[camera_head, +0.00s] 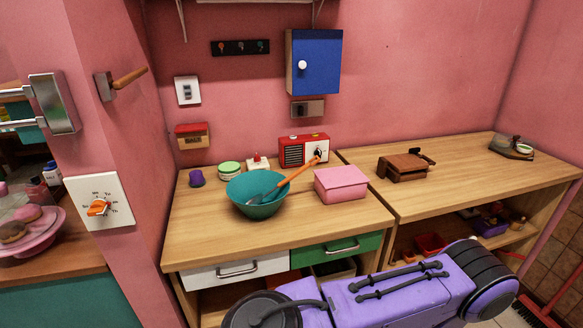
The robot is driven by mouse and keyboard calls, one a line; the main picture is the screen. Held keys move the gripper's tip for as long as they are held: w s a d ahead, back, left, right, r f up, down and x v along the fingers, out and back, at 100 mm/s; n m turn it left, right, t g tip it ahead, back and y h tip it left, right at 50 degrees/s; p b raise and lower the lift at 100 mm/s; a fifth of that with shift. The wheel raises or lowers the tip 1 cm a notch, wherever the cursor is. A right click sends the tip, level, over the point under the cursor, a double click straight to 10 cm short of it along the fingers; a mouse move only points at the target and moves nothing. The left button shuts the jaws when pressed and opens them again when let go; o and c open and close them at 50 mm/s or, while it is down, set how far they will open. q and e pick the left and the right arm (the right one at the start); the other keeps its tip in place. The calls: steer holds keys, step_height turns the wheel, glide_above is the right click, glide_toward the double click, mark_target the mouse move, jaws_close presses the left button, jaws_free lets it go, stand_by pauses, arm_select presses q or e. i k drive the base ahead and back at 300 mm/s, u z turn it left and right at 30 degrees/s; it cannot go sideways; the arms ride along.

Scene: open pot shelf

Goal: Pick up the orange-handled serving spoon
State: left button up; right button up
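The orange-handled serving spoon (297,173) leans in a teal bowl (257,209) on the wooden counter. Its handle slants up to the right past the bowl's rim, and its end overlaps the front of a red and white radio (304,150) in the picture. The spoon's head is inside the bowl and is partly visible. Neither gripper shows. A purple arm link of mine crosses the bottom of the view, in front of the counter.
A pink box (341,184) stands right of the bowl. A green-lidded jar (229,170) and a purple cup (196,178) stand behind it. A brown wooden object (403,167) is on the right counter. A blue cabinet (314,62) hangs above. The counter's front left is clear.

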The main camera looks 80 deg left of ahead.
mark_target(256, 199)
steer(key=i, duration=0.75)
steer(key=u, duration=2.85)
